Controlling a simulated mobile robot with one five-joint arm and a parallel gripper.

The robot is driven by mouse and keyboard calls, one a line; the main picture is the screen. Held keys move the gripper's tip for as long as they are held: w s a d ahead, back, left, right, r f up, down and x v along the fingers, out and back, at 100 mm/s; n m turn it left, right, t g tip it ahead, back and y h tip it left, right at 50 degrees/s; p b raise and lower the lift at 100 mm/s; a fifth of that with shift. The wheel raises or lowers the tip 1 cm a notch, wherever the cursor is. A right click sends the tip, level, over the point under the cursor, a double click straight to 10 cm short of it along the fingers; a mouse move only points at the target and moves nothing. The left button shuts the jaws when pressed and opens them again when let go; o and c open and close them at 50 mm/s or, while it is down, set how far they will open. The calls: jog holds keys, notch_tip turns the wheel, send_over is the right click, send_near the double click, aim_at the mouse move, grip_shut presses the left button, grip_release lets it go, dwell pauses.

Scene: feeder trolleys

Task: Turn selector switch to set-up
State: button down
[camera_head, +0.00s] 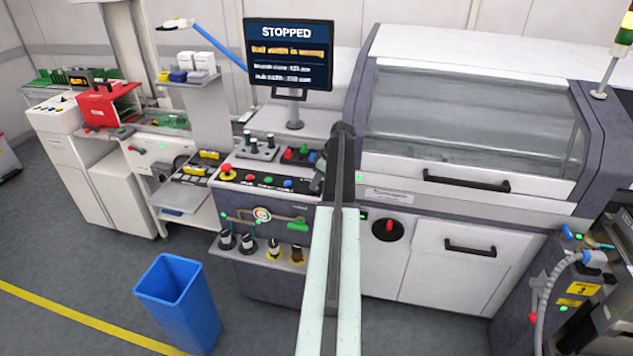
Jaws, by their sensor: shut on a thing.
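The control panel (256,178) stands left of centre, with a row of buttons on its sloped top. My gripper (316,187) is at the right end of this row, pointing down at the panel face. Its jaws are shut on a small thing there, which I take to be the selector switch. The jaws and my arm cover the switch, so its knob position and markings cannot be read. The screen (289,52) above the panel reads STOPPED.
A red emergency stop (226,169) sits at the panel's left end. Feeder nozzles or holders (248,241) stand on a shelf below. A blue bin (179,303) is on the floor at left. A red rotary switch (389,227) is on the white machine, right of my arm.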

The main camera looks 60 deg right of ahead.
jog(key=m, duration=0.1)
jog(key=m+h, duration=0.1)
jog(key=m, duration=0.1)
jog(key=m+h, duration=0.1)
jog(key=m, duration=0.1)
jog(key=shift+a, duration=0.25)
jog(key=m, duration=0.2)
jog(key=m+g+h, duration=0.1)
jog(key=m, duration=0.2)
jog(key=shift+h, duration=0.3)
jog(key=c, duration=1)
grip_release()
jog(key=shift+o, duration=0.2)
jog(key=p+v, duration=0.7)
jog(key=shift+a+r, duration=0.15)
jog(key=shift+r, duration=0.2)
